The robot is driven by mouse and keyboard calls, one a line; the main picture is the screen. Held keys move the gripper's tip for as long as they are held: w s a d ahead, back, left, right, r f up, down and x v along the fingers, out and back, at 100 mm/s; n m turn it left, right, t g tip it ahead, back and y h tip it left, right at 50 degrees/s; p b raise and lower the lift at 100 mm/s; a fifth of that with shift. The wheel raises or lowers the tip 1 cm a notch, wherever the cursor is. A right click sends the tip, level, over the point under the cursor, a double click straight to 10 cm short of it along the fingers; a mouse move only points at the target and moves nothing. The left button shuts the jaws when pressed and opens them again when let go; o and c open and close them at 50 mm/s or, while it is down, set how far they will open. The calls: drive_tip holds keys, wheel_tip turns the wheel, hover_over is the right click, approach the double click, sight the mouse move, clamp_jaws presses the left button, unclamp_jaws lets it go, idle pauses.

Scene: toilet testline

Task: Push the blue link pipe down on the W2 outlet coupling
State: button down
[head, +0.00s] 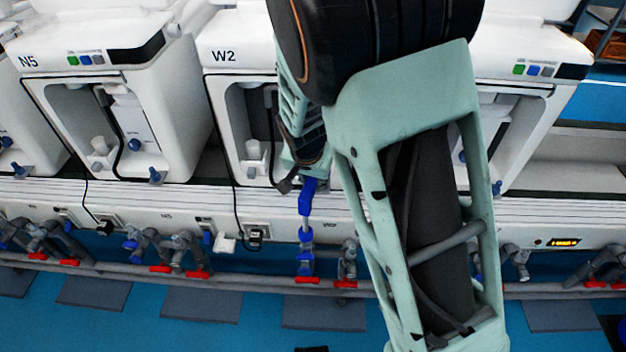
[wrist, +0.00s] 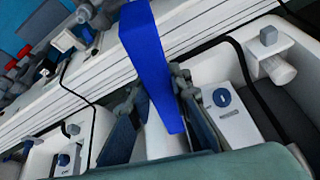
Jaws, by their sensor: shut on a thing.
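The blue link pipe (head: 306,198) hangs upright in front of the W2 station (head: 225,56) in the head view. Its upper end is blue, with a pale section below. My gripper (head: 303,176) is shut on its top end. In the wrist view the pipe is a long blue bar (wrist: 150,60) between the two fingers of my gripper (wrist: 160,120). The pipe's lower end meets blue fittings (head: 305,250) above a red-handled valve on the grey rail, where the W2 outlet coupling seems to be. I cannot tell how far it is seated.
A grey pipe rail (head: 120,268) with red valve handles runs along the front below the white bench edge (head: 130,200). A grey fitting (head: 347,262) stands close to the right. A black cable (head: 232,150) hangs left of the pipe. My arm hides the bench to the right.

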drive_tip(key=shift+f+b, duration=0.7)
drive_tip(key=shift+f, duration=0.25)
drive_tip(key=c, duration=1.7)
unclamp_jaws()
drive_tip(key=v, duration=1.2)
drive_tip(key=shift+r, duration=0.1)
